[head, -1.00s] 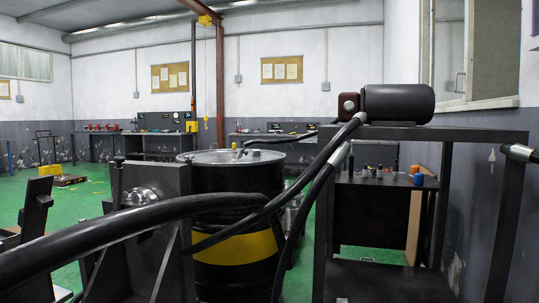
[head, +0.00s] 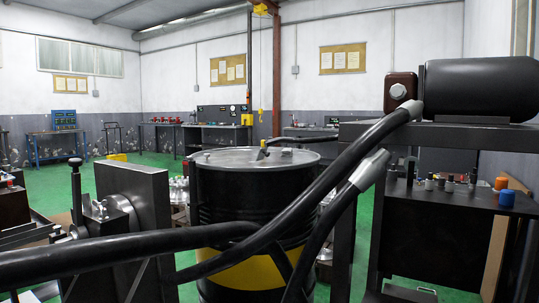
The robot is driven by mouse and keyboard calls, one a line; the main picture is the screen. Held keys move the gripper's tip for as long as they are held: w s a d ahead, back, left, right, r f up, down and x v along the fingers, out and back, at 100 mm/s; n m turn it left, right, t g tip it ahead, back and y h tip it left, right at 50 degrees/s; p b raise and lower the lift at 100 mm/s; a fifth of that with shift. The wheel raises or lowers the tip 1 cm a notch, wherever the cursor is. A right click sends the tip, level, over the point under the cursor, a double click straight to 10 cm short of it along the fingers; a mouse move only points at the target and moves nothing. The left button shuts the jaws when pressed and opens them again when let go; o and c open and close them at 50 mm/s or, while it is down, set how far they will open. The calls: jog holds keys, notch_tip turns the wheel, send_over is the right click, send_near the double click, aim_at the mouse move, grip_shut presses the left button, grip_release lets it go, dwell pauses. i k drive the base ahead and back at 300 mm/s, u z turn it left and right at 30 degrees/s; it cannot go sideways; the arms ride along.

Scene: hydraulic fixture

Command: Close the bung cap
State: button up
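A black drum (head: 222,195) with a yellow band stands in the middle of the head view. Its grey lid (head: 230,158) is on top. A small upright fitting (head: 263,148) stands near the back of the lid; it may be the bung cap, but it is too small to tell whether it is open or closed. A thin dark bar or hose runs right from beside this fitting. My gripper is not in view.
Thick black hoses (head: 300,213) cross in front of the drum. A metal fixture (head: 140,210) stands at left. A motor (head: 480,90) sits on a dark stand at right. Green floor (head: 110,170) is open at the back left. Benches line the far wall.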

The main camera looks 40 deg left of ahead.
aim_at(262, 153)
jog(key=u, duration=0.6)
jog(key=i, duration=0.75)
jog(key=u, duration=0.9)
